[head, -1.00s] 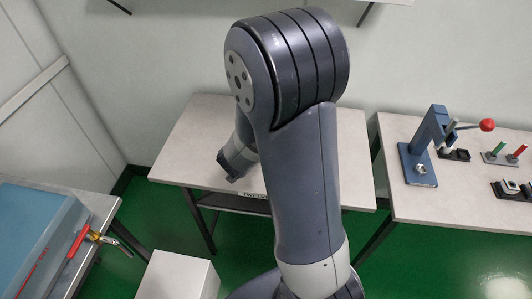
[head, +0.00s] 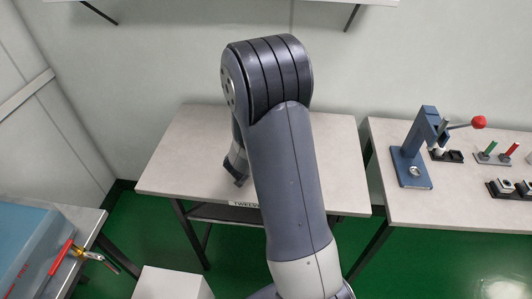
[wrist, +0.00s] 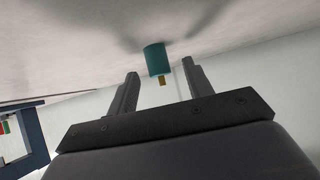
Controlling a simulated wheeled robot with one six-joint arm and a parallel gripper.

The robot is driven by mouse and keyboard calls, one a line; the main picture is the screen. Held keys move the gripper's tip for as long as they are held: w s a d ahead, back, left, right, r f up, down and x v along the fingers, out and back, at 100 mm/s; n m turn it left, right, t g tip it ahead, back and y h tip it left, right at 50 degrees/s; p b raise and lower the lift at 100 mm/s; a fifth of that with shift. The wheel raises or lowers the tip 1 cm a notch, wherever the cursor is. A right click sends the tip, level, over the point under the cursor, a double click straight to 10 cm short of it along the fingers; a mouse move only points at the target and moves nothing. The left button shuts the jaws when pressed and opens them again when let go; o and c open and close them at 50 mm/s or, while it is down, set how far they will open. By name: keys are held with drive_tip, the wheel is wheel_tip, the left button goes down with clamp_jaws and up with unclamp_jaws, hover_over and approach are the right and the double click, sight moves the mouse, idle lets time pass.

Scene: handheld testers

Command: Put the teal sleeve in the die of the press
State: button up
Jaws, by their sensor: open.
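The teal sleeve (wrist: 155,58) stands on a pale surface in the wrist view, with a short brass-coloured piece (wrist: 162,81) showing at one end. My gripper (wrist: 161,70) is open, and the sleeve shows in the gap between its fingertips, apparently just beyond them. No contact is visible. In the head view my gripper (head: 236,171) is low over the middle table, partly behind my arm, and the sleeve is hidden there. The blue press (head: 411,160) stands on the right table. Its round metal die (head: 415,172) sits on the base, and its lever has a red knob.
The right table (head: 385,133) also holds a dark block (head: 447,155), a stand with green and red tools (head: 492,158) and dark holders (head: 510,187). The middle table (head: 175,160) looks clear around my arm. A left bench (head: 92,222) holds red-handled tools.

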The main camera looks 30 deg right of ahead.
drive_tip(key=shift+w+d+f, duration=0.25)
drive_tip(key=shift+w+d, duration=0.05)
drive_tip(key=shift+c, duration=0.6)
clamp_jaws()
drive_tip(key=shift+r, duration=0.1)
wheel_tip(320, 180, up, 10)
drive_tip(key=p, duration=0.4)
